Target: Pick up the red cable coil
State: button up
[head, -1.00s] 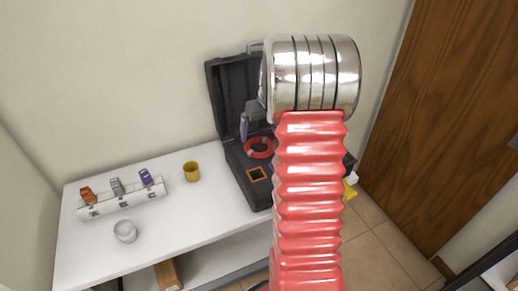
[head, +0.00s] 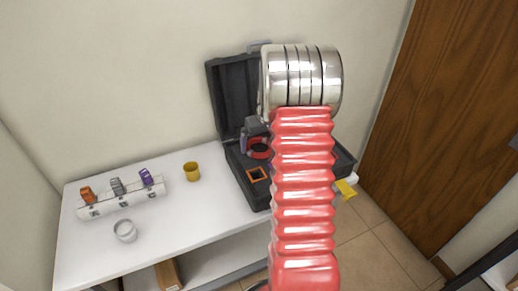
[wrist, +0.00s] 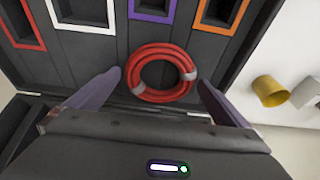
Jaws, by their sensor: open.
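The red cable coil (wrist: 161,72) lies in the open black case, in the middle of the wrist view. It also shows in the head view (head: 258,148), partly covered by my gripper and arm. My gripper (wrist: 160,85) is open, with one purple-grey finger on either side of the coil in the wrist view. Whether the fingers touch the coil cannot be told. In the head view my gripper (head: 248,143) is at the coil, just over the case.
The black case (head: 233,97) stands on a white table (head: 210,222) against the wall. Slots with orange, purple, white and red frames line it. A yellow cup (head: 192,172), a white cup (head: 125,231) and a white rack (head: 122,203) with coloured clips stand left. A wooden door (head: 450,130) is right.

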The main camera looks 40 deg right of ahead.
jog(key=shift+w+f, duration=0.2)
jog(key=shift+f, duration=0.45)
jog(key=shift+c, duration=0.5)
jog(key=c, duration=0.8)
